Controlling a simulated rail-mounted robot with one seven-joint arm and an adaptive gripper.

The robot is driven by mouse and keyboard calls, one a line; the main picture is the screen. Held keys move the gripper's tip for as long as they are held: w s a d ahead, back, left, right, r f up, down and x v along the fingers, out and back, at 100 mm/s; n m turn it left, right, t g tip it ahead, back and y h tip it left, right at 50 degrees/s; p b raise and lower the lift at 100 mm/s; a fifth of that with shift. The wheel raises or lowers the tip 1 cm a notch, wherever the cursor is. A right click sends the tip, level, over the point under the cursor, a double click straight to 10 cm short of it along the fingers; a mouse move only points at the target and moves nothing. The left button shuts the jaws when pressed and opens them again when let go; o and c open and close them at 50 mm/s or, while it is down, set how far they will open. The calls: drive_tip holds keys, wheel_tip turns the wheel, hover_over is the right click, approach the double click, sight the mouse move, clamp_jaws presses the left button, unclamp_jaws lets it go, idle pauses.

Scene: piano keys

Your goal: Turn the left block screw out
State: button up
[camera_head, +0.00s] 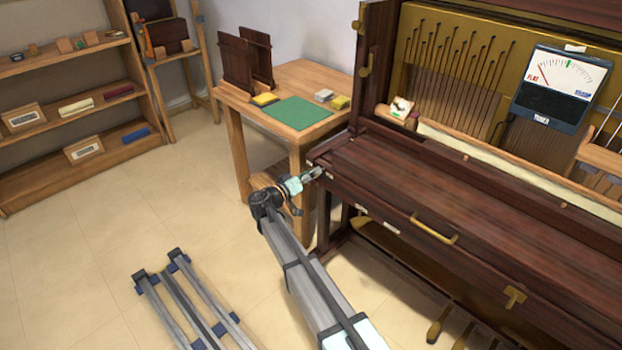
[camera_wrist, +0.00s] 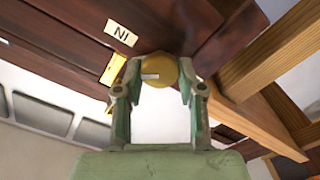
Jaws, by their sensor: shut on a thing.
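The left block screw (camera_wrist: 158,69) shows in the wrist view as a round brass head with a pale slot mark, on the underside of the dark wood at the piano's left end. My gripper (camera_wrist: 160,80) has one finger on each side of the head and is shut on it. In the head view my gripper (camera_head: 314,174) is at the left front corner of the piano (camera_head: 440,195). The screw cannot be made out there. Its shank is hidden in the wrist view.
A white label (camera_wrist: 121,33) and a brass plate (camera_wrist: 113,69) are close to the screw. A wooden table (camera_head: 318,75) with a green mat (camera_head: 297,113) stands left of the piano. Shelves (camera_head: 75,105) line the left wall. A rail frame (camera_head: 185,300) lies on the floor.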

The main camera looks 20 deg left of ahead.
drive_tip(key=shift+d+f+n+p, duration=0.15)
drive_tip(key=shift+n+p, duration=2.8)
drive_tip(key=shift+n, duration=4.1)
drive_tip(key=shift+a+f+n+p, duration=0.1)
drive_tip(key=shift+n+p, duration=2.85)
drive_tip(key=shift+n, duration=4.1)
drive_tip(key=o, duration=1.1)
drive_tip(key=shift+f, duration=0.1)
